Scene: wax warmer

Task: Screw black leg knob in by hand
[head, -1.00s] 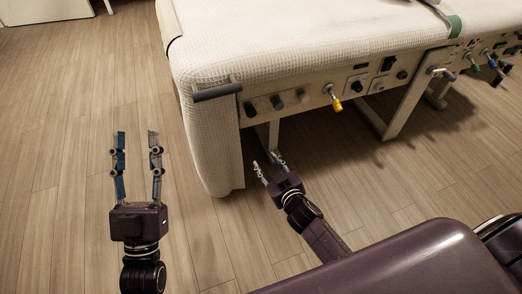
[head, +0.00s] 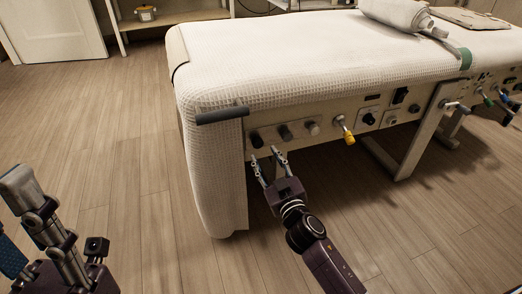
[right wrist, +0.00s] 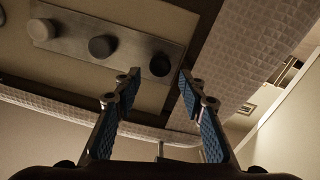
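A black knob (head: 257,139) sits leftmost of three round knobs on the table's side panel, with a dark grey knob (head: 285,132) and a lighter grey knob (head: 312,128) to its right. My right gripper (head: 264,154) is open just below the black knob in the head view. In the right wrist view the black knob (right wrist: 160,64) appears between and beyond the open fingertips (right wrist: 158,80), with nothing held. Whether a fingertip touches it, I cannot tell. My left gripper (head: 30,235) is at the lower left, partly cut off, away from the knobs; its opening is unclear.
The padded table (head: 300,55) has a white waffle cover hanging at its left end. A grey handle (head: 222,115) sticks out at the corner above the knobs. A yellow-tipped lever (head: 347,134) is to their right. Wood floor (head: 120,130) is clear on the left.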

